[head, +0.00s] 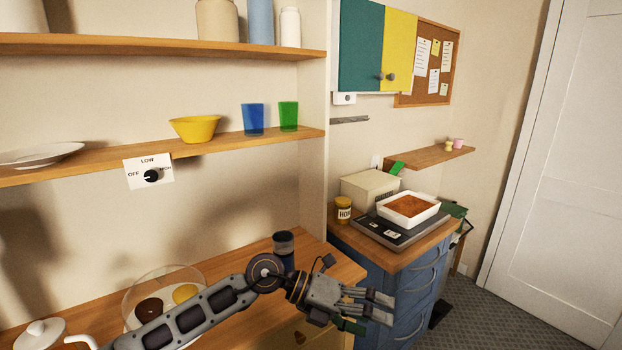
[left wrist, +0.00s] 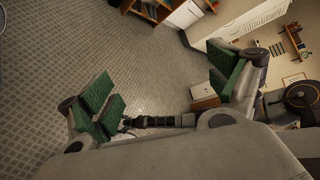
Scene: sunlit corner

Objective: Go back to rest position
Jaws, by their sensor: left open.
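My left arm crosses the lower part of the head view from the left, in front of the wooden counter. My left gripper (head: 384,307) is at its end, in front of the blue drawer cabinet, pointing right. In the left wrist view my left gripper (left wrist: 165,92) has its green-padded fingers spread wide, with nothing between them but the floor beyond. It is open and empty. My right gripper does not show in the head view, and I cannot make it out in the left wrist view.
The counter (head: 345,270) holds a dark cup (head: 283,243) and a clear dome (head: 137,297) over food, close to my left arm. The blue cabinet (head: 409,300) bears a scale (head: 396,232) with a white dish (head: 436,213). Bare floor (head: 480,318) lies at right.

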